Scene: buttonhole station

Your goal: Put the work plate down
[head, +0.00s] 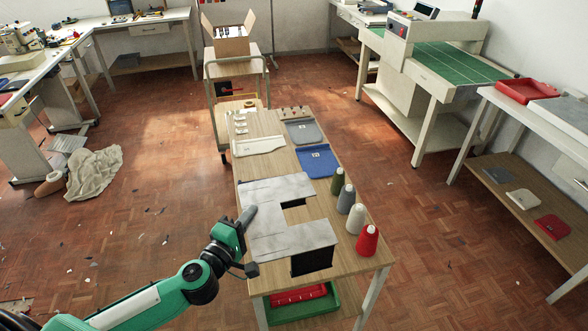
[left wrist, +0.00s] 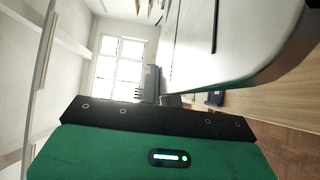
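The work plate, seemingly the grey plate (head: 277,236) with a notch cut in its right side, is over the near half of the wooden table in the head view. A dark face shows below its front edge; whether the plate is raised or resting there is unclear. My left gripper (head: 249,214) is at its left edge, with a grey rounded part beside or over that edge. In the left wrist view a pale surface with a rounded corner (left wrist: 245,40) fills the upper right, close to the gripper. Its fingers are not clear enough to show their grip. My right gripper is not in view.
Red, grey and green cones (head: 367,242) stand along the table's right edge. Behind the plate lie a blue folded piece (head: 319,163), a grey one (head: 303,132) and a white one (head: 258,146). A trolley with a cardboard box (head: 231,46) stands beyond the table.

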